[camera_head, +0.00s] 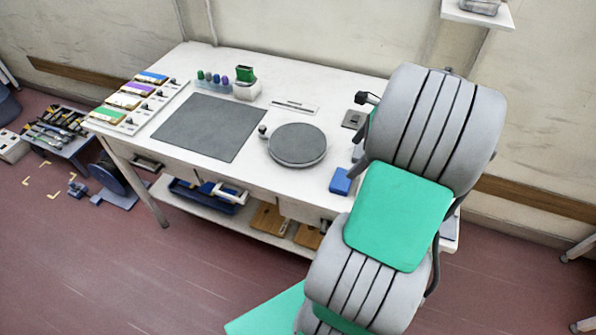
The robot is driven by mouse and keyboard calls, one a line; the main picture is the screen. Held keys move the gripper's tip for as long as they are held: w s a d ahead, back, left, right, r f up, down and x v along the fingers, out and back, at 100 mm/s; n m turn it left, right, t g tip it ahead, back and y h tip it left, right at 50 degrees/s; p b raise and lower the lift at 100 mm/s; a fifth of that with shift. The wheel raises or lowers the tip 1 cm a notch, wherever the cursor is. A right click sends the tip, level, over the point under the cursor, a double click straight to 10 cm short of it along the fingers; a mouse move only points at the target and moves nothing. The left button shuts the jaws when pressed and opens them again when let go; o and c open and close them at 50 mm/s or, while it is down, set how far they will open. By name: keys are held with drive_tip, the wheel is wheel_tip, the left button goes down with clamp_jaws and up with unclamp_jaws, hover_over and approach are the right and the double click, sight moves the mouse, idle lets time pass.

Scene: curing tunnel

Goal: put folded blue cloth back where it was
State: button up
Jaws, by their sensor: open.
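A small blue block-like thing (340,181) lies on the white workbench (250,165) at its front edge, right of the round grey disc. It may be the folded blue cloth, but no folds can be made out. My grey and green arm rises at the right and covers the bench's right end. My gripper's jaws are hidden behind the arm. A small black part sticks out left of the arm above the bench, and I cannot tell what it is.
A dark grey mat (209,127) and a round grey turntable (297,145) lie on the bench. A white holder with a green block (245,74) stands at the back, and coloured boxes (138,87) line the left end. A lower shelf holds a blue tray (207,196).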

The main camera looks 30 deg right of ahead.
drive_tip(key=w+a+r+n+h, duration=0.1)
drive_tip(key=w+a+r+n, duration=0.1)
drive_tip(key=a+n, duration=0.3)
drive_tip(key=w+a+r+n, duration=0.2)
drive_tip(key=a+n, duration=0.1)
drive_tip(key=a, duration=0.3)
drive_tip(key=s+a+r+n, duration=0.2)
drive_tip(key=s+a+n, duration=0.1)
drive_tip(key=a+n, duration=0.6)
drive_tip(key=s+a+r+n+h, duration=0.1)
drive_tip(key=s+a+r+n, duration=0.1)
drive_tip(key=a+n, duration=0.6)
drive_tip(key=shift+s+a+n+t+h, duration=0.3)
drive_tip(key=shift+s+a+n+t, duration=0.15)
drive_tip(key=shift+n, duration=0.45)
